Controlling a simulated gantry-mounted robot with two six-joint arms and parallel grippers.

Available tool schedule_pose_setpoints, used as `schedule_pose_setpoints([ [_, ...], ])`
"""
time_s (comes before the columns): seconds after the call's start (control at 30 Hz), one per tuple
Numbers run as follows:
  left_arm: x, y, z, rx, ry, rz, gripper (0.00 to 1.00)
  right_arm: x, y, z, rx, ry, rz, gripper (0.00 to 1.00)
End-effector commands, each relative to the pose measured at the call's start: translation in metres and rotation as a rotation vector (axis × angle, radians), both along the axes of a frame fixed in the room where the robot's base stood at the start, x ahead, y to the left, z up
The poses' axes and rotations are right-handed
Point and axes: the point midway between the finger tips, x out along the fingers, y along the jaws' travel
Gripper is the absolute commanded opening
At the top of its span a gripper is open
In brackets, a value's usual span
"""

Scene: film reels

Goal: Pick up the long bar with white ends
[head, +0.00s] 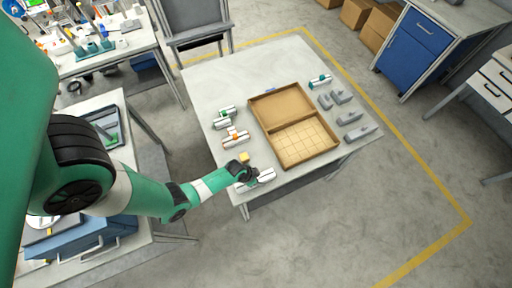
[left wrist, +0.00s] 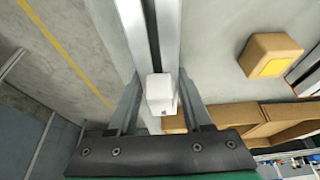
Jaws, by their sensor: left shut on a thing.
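The long bar (head: 264,177) lies along the front left edge of the table in the head view, partly covered by my left gripper (head: 248,175). In the left wrist view the bar (left wrist: 137,25) is silvery with a dark groove, and its white end (left wrist: 160,92) sits between the fingers. My left gripper (left wrist: 160,103) is shut on the bar near that end. I cannot tell whether the bar is clear of the tabletop. My right gripper is not in view.
A yellow-topped block (head: 244,157) stands close to my left gripper. An open brown box (head: 312,160) with a grid inside fills the table's middle. Shorter pieces with green (head: 224,113) and orange (head: 235,137) parts lie left of it; several grey blocks (head: 350,118) lie right.

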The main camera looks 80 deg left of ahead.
Motion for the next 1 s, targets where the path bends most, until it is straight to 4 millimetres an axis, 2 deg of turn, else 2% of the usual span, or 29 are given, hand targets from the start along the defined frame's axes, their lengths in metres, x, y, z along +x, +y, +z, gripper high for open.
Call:
schedule_pose_setpoints([
  [0.17, 0.0, 0.0, 0.006, 0.0, -0.001, 0.0, 0.0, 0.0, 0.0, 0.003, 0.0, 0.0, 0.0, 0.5],
  [0.27, 0.0, 0.0, 0.016, 0.0, -0.002, 0.0, 0.0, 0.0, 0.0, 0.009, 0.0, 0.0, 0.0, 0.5],
  [0.37, 0.001, 0.0, 0.036, 0.002, -0.004, 0.0, 0.0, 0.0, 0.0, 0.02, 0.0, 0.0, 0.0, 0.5],
  [0.53, -0.017, -0.033, 0.081, 0.001, -0.002, -0.009, 0.0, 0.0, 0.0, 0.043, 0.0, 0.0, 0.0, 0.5],
  [0.6, -0.024, -0.048, 0.107, 0.001, -0.001, -0.009, 0.0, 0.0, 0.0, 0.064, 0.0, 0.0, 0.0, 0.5],
  [0.7, -0.039, -0.078, 0.112, 0.001, 0.002, -0.017, 0.0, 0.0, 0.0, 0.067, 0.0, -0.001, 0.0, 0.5],
  [0.8, -0.049, -0.098, 0.121, 0.002, 0.001, -0.015, 0.0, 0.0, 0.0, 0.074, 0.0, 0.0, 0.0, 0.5],
  [1.0, -0.06, -0.12, 0.13, 0.001, 0.0, -0.007, 0.0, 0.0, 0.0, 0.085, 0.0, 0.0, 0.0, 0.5],
])
